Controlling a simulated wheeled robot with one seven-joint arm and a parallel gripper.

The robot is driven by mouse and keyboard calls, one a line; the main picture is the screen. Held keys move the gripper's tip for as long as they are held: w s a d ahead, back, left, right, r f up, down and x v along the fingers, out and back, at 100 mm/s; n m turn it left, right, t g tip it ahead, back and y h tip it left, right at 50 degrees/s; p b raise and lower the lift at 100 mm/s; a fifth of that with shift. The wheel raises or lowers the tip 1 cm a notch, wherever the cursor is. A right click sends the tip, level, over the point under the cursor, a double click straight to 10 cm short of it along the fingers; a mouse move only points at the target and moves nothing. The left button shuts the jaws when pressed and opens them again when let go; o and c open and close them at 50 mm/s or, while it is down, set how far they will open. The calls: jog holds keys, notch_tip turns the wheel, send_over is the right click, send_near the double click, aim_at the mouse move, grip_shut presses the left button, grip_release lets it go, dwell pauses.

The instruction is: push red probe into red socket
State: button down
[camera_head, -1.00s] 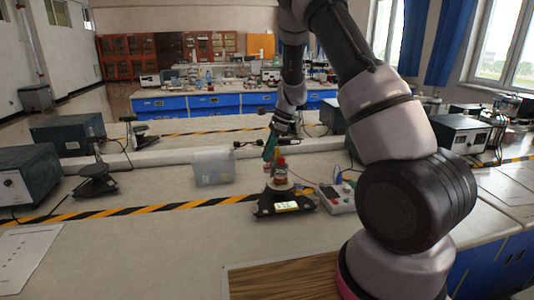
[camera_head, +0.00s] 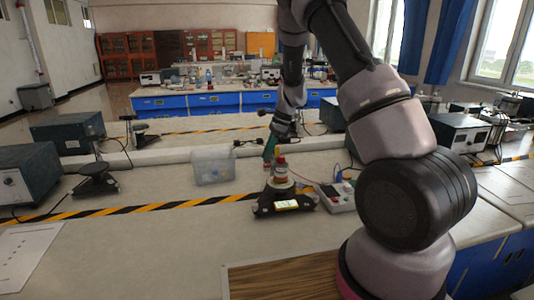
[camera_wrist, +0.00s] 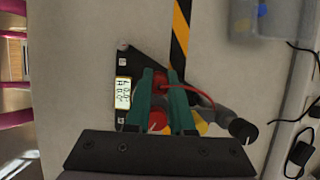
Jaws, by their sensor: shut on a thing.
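My gripper (camera_head: 268,158) points down with its green fingers beside the device on the bench. In the wrist view the fingers (camera_wrist: 161,82) are shut on a red piece with a red cable, which I take as the red probe (camera_wrist: 160,77). The black-based device (camera_head: 285,203) has a lit display (camera_wrist: 123,91) and a red-topped stack (camera_head: 280,162). In the wrist view a round red part with a white mark (camera_wrist: 157,121) sits between the fingers, nearer the palm. I cannot make out the red socket or whether the probe touches it.
A clear plastic bin (camera_head: 213,168) stands left of the device. A white box with knobs (camera_head: 338,196) is at its right; a black knob (camera_wrist: 243,130) shows in the wrist view. Striped tape (camera_wrist: 180,35) runs past.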

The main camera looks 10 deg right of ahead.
jog(key=shift+f, duration=0.5)
jog(key=shift+c, duration=2.3)
grip_release()
jog(key=shift+r, duration=0.1)
jog(key=shift+r, duration=3.7)
